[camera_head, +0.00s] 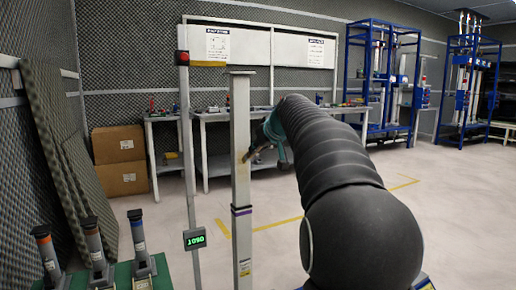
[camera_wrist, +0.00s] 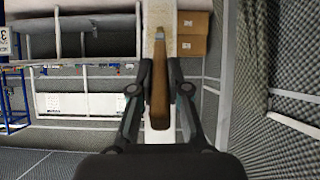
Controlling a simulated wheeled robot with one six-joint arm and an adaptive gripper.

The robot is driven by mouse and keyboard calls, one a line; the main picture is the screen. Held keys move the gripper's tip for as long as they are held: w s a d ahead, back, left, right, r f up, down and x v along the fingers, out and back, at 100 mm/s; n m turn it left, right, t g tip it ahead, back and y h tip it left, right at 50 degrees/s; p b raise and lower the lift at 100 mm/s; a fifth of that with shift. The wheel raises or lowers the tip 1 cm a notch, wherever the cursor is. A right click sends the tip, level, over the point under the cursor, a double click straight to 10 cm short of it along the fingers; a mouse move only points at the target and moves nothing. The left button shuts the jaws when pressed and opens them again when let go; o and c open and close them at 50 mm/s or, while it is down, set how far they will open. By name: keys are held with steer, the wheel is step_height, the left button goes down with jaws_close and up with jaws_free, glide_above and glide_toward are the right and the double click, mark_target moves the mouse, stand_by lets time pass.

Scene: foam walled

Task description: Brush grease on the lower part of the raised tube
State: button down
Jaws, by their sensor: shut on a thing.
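The raised tube (camera_head: 241,120) stands upright as a pale square column in front of me, with a purple band low on it and a wider section below. Yellowish-brown smears show on its face near the brush height. It also shows in the wrist view (camera_wrist: 153,15) as a pale strip behind the brush. My gripper (camera_wrist: 159,80) is shut on a brush (camera_wrist: 159,95) with a brown handle; its pale tip points at the tube. In the head view my gripper (camera_head: 262,147) is just right of the tube above the purple band. I cannot tell whether the bristles touch.
A thin post with a red top and a green-digit display (camera_head: 195,239) stands left of the tube. Several tool holders (camera_head: 142,247) stand on a green surface at lower left. Cardboard boxes (camera_head: 120,160), a workbench (camera_head: 212,116) and blue racks (camera_head: 383,85) are behind. Floor at right is clear.

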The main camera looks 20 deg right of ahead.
step_height(320, 180, down, 8)
steer(key=b, duration=0.7)
steer(key=shift+f, duration=0.15)
stand_by(0.4)
steer(key=s+b, duration=0.2)
steer(key=s, duration=0.4)
stand_by(0.5)
steer(key=shift+d, duration=0.1)
